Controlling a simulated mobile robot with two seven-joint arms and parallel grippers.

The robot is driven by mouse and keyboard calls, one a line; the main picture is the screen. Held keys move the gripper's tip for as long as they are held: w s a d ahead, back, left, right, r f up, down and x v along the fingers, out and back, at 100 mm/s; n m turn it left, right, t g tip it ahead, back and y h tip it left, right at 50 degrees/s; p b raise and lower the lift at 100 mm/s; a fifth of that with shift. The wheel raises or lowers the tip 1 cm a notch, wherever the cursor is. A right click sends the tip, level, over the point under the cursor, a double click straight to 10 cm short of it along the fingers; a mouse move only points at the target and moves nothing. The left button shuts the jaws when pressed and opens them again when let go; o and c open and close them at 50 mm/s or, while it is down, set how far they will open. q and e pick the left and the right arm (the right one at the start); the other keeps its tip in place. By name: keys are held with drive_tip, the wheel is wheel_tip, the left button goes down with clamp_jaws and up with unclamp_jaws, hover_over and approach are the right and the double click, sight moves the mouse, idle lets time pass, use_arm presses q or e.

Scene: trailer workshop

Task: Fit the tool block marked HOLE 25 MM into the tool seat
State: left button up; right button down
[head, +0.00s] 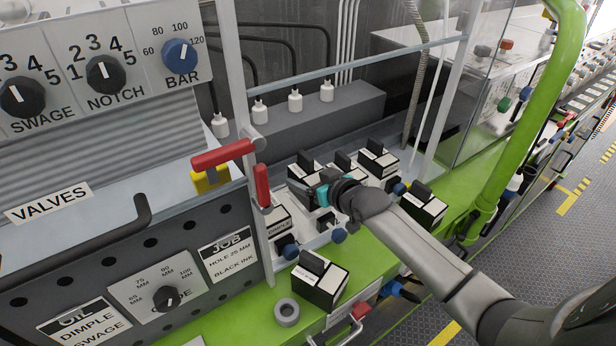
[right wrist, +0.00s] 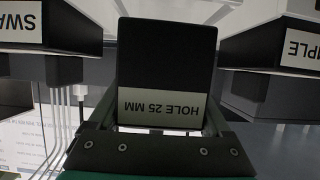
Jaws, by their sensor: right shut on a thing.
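My right gripper (head: 326,194) reaches in from the lower right over the white tray (head: 312,240) behind the green ledge. It is shut on the tool block marked HOLE 25 MM, which fills the middle of the right wrist view (right wrist: 165,60); its label reads upside down there. In the head view the gripper mostly hides this block. The tool seat cannot be made out for certain; the gripper and blocks cover much of the tray. My left gripper is not in view.
Blocks flank the held one in the right wrist view, a SWA... block (right wrist: 45,30) left and a ...PLE block (right wrist: 275,45) right. Other blocks stand close by, one (head: 320,280) on the green ledge (head: 260,325) beside a grey ring (head: 287,312). A red handle (head: 262,187) stands left.

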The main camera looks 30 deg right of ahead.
drive_tip(key=shift+w+r+p, duration=0.15)
drive_tip(key=shift+r+p, duration=0.25)
drive_tip(key=shift+p, duration=0.15)
idle(0.7)
drive_tip(key=shift+f+b, duration=1.7)
drive_tip(key=shift+f, duration=0.7)
